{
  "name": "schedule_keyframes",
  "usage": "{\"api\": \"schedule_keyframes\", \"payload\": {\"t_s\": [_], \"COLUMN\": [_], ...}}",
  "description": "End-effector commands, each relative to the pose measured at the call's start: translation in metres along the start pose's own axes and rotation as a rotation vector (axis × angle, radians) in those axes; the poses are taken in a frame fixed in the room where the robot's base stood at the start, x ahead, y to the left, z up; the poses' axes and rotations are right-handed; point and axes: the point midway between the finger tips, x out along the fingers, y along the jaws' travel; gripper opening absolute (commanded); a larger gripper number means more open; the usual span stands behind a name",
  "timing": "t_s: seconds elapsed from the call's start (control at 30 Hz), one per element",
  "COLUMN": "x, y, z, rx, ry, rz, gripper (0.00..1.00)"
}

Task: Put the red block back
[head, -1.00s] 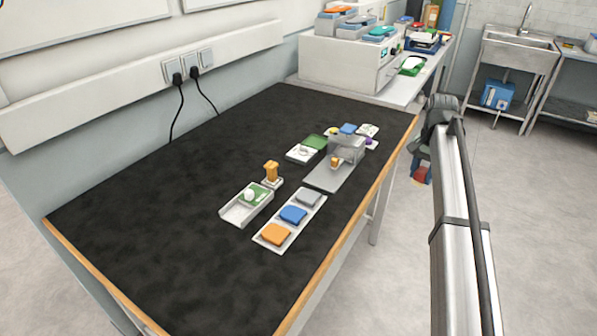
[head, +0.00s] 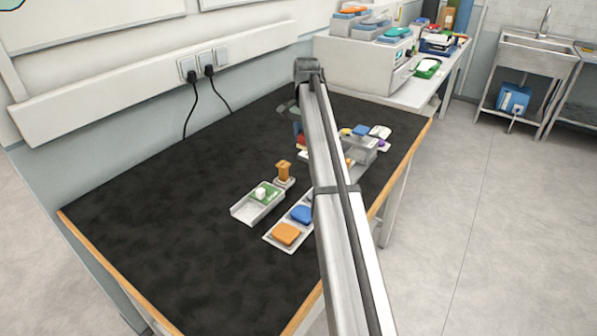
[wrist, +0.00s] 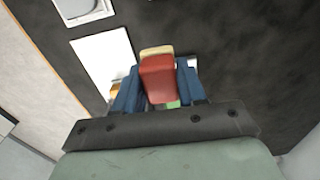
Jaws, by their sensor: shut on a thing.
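My gripper (wrist: 157,82) is shut on the red block (wrist: 156,80), which sits between its two blue fingers in the wrist view. A cream piece shows at the block's far end; I cannot tell whether it is part of it. In the head view my gripper (head: 299,133) is over the far part of the black table, with the red block (head: 302,141) partly hidden. A white strip tray (head: 268,238) holds an orange block (head: 286,234) and a blue block (head: 302,214); its far end is hidden behind my arm.
A pale tray (head: 243,214) with a green pad and white piece lies left of the strip. An orange-handled stamp-like piece (head: 284,172) stands behind it. A grey fixture (head: 360,151) is right of my arm. The table's left part (head: 150,215) is clear.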

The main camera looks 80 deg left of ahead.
Motion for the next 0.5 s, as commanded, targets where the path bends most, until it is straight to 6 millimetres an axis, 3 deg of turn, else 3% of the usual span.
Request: {"api": "schedule_keyframes", "payload": {"t_s": [0.1, 0.27, 0.5], "x": [-0.002, 0.006, 0.042], "y": [-0.015, -0.019, -0.019], "z": [0.007, 0.011, 0.011], "rx": [-0.008, -0.010, -0.010], "ry": [0.000, -0.001, -0.001], "rz": [0.000, 0.001, 0.001], "gripper": [0.12, 0.12, 0.12]}}
